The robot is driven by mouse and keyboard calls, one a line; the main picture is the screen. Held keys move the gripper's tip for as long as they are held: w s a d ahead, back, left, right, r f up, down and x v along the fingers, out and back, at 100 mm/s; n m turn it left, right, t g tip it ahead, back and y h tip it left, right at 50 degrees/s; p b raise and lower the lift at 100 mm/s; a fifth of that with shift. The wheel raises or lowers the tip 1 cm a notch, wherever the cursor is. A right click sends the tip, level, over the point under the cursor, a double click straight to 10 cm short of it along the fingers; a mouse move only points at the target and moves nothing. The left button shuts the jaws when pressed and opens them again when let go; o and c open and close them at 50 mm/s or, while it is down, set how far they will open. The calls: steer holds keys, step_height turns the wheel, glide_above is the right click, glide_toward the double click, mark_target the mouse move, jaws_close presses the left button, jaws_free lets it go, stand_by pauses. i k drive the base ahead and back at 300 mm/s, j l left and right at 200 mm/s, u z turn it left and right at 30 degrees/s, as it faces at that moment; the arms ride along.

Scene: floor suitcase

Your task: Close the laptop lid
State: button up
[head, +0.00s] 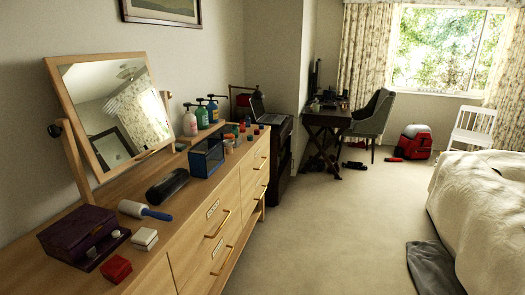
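A laptop (258,107) stands open on top of a dark cabinet (279,160), just past the far end of the wooden dresser. Its screen is raised and tilted, and its grey keyboard base (268,118) faces up. The laptop is small and distant in the head view, so details of its hinge are unclear. My gripper is not in view.
The long dresser (180,240) along the left wall holds a mirror (110,115), bottles (190,122), a blue box (206,155) and other items. A bed (490,205) is on the right, with a dark cloth (432,268) beside it. Carpet (335,230) between them is clear.

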mark_target(258, 110)
steer(key=i, duration=3.95)
steer(key=i+u, duration=0.25)
steer(key=i, duration=0.15)
steer(key=i+l+u, duration=0.2)
steer(key=i, duration=0.25)
steer(key=i+l, duration=0.7)
steer(key=i+l+u, duration=0.1)
steer(key=i+l, duration=0.6)
steer(key=l, duration=0.2)
steer(key=i+l+u, duration=0.15)
steer(key=u, duration=0.3)
steer(key=l+u, duration=0.25)
steer(key=u, duration=0.25)
steer(key=i+l+u, duration=0.1)
steer(key=l+u, duration=0.2)
steer(key=u, duration=0.15)
steer(key=j+z, duration=0.35)
